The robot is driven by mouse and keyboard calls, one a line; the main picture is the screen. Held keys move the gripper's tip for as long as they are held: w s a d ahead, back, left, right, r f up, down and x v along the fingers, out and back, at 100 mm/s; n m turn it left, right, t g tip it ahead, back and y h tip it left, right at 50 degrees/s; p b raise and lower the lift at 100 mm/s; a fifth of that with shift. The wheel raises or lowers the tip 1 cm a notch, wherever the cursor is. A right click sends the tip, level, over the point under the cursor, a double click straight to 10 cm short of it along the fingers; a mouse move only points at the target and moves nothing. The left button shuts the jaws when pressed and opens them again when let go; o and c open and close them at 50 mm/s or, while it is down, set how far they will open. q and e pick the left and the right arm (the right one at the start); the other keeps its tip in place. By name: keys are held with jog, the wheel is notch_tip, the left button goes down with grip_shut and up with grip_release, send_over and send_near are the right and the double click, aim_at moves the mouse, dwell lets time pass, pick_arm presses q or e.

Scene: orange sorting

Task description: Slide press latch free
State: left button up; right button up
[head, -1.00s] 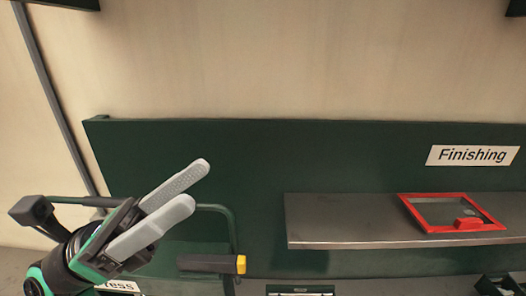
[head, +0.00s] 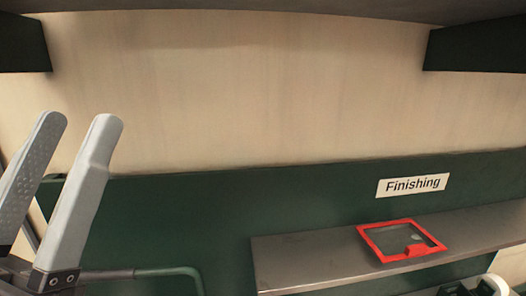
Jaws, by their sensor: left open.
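My left gripper (head: 78,122) is at the left edge of the head view, its two grey fingers pointing up and apart with nothing between them. A dark green bent tube (head: 168,272) shows beside the base of the fingers, low in the picture; whether it touches the gripper I cannot tell. The press latch cannot be made out in this view. My right gripper is not in view.
A grey metal shelf (head: 310,262) runs along the right, with a red-framed tray (head: 402,241) on it. A "Finishing" label (head: 412,185) is on the green back panel (head: 290,205). Dark parts (head: 460,291) show at the bottom right.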

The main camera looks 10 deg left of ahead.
pick_arm(q)
jog(key=shift+w+f+g, duration=0.3)
jog(key=shift+w, duration=0.1)
jog(key=c, duration=0.9)
jog(key=shift+a+m+y, duration=0.2)
jog(key=shift+m+y, duration=0.3)
jog(key=shift+m, duration=0.3)
grip_shut()
jog(key=w+f+m+g+y+b, duration=0.15)
jog(key=w+f+m, duration=0.3)
jog(key=f, duration=0.65)
jog(key=w+f+m+g+y+b, duration=0.1)
jog(key=w+f+m+g+y, duration=0.15)
jog(key=f+m, duration=0.6)
jog(key=s+d+f+m+g+h+b, duration=0.1)
jog(key=s+d+f+g+h+b, duration=0.15)
jog(key=f, duration=1.05)
jog(key=s+d+f+m+g+h+b, duration=0.1)
jog(key=d+f+g, duration=0.25)
jog(key=f, duration=0.95)
jog(key=w+a+p, duration=0.3)
jog(key=w, duration=0.6)
jog(key=shift+r+t, duration=0.15)
jog(key=shift+t, duration=0.15)
